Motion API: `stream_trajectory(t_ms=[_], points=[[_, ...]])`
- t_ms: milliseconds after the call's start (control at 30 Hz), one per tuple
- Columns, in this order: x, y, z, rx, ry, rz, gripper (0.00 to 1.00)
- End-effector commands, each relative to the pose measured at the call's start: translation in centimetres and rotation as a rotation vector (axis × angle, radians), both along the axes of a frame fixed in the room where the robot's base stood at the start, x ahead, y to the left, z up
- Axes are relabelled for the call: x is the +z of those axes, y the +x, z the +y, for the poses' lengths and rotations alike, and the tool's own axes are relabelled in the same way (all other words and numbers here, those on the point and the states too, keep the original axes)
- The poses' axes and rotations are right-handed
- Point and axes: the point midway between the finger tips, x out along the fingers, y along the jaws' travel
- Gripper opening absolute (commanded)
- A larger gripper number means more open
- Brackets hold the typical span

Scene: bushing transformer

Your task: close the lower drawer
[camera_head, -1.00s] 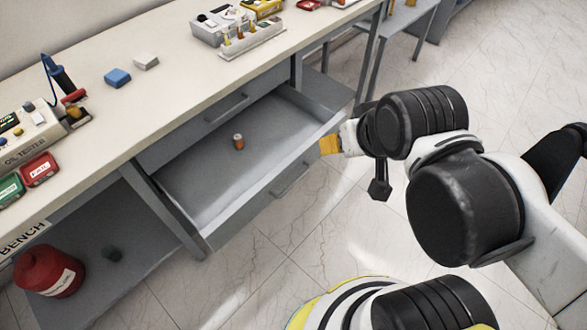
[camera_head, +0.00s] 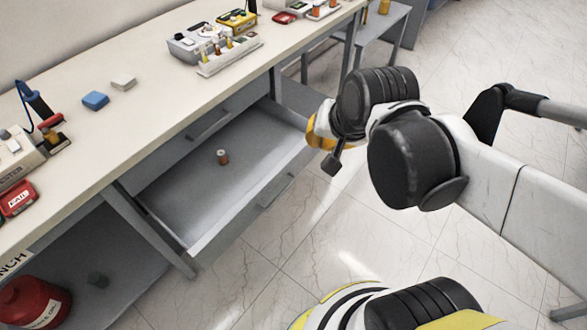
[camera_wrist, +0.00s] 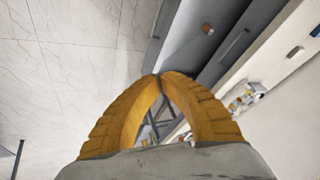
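The lower drawer (camera_head: 165,204) is a grey drawer under the workbench and stands pulled out. Its front panel (camera_head: 245,208) has a bar handle (camera_head: 276,190). A small orange-brown cylinder (camera_head: 222,157) stands inside; it also shows in the wrist view (camera_wrist: 207,28). My gripper (camera_head: 311,128) is at the far right end of the drawer front, partly hidden behind my wrist. In the wrist view its yellow fingers (camera_wrist: 161,76) meet at the tips with nothing between them. The tips appear close to the drawer front; I cannot tell whether they touch it.
The upper drawer (camera_head: 190,146) is shut above the open one. The bench top (camera_head: 150,110) holds a blue block (camera_head: 95,100), a white block (camera_head: 123,82) and several instruments. A red container (camera_head: 30,302) stands on the shelf below. The floor (camera_head: 400,240) before the drawer is clear.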

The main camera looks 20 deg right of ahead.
Motion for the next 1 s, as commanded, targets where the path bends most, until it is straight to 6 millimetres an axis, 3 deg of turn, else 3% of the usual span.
stream_trajectory(t_ms=[100, 267, 500, 700, 833, 1000], points=[[-1.7, 3.4, -1.1, -0.283, 0.185, 0.054, 0.0], [-5.5, 7.1, -2.6, -0.682, 0.428, 0.135, 0.0], [-13.4, 11.0, -5.2, -1.291, 0.75, 0.261, 0.0], [-19.4, 12.0, -6.6, -1.681, 0.923, 0.343, 0.0], [-21.4, 12.1, -6.9, -1.808, 0.973, 0.372, 0.0], [-22.9, 12.3, -6.8, -1.847, 0.987, 0.38, 0.0]])
